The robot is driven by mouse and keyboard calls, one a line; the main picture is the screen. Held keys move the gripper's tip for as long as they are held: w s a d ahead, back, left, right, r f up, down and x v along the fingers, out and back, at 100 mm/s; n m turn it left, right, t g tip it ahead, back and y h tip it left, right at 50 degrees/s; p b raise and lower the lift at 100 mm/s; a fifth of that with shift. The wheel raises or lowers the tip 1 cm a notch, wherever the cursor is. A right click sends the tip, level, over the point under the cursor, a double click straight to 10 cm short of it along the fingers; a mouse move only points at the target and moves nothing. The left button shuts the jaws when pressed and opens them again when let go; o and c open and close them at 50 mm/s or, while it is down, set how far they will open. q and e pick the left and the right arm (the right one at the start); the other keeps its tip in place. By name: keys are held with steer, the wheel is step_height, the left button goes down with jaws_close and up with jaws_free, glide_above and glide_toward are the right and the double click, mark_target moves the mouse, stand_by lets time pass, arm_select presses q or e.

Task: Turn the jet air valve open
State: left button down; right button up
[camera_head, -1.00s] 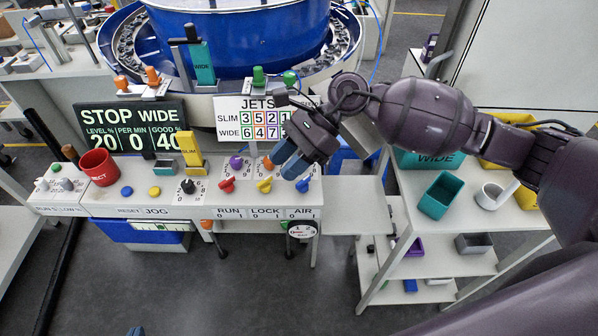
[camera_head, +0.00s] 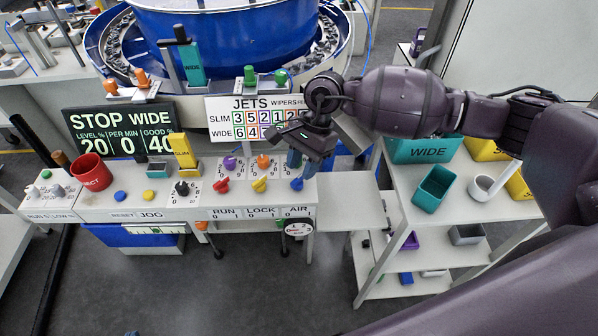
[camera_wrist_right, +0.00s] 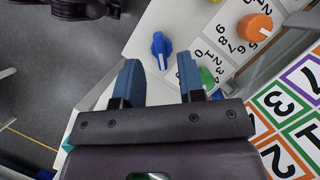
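The air valve is a blue knob (camera_head: 297,184) on the white console top, above the AIR label at the right end of its row. It also shows in the right wrist view (camera_wrist_right: 161,50), ahead of the fingers. My right gripper (camera_head: 302,163) hangs over the console's right end, just behind the knob in the head view. Its two blue fingers are apart and empty. In the right wrist view my right gripper (camera_wrist_right: 158,75) has the knob beyond its fingertips, between their lines; no contact shows. Only a small blue tip, perhaps my left gripper (camera_head: 132,333), shows at the bottom edge.
A yellow knob (camera_head: 259,184) and a red knob (camera_head: 221,185) sit left of the blue one. An orange knob (camera_head: 263,161) and a green knob (camera_wrist_right: 207,77) are close by. The JETS board (camera_head: 252,104) stands behind. A shelf with bins (camera_head: 433,189) is at right.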

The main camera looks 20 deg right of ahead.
mark_target(298, 183)
steer(key=shift+x, duration=1.35)
jaws_close()
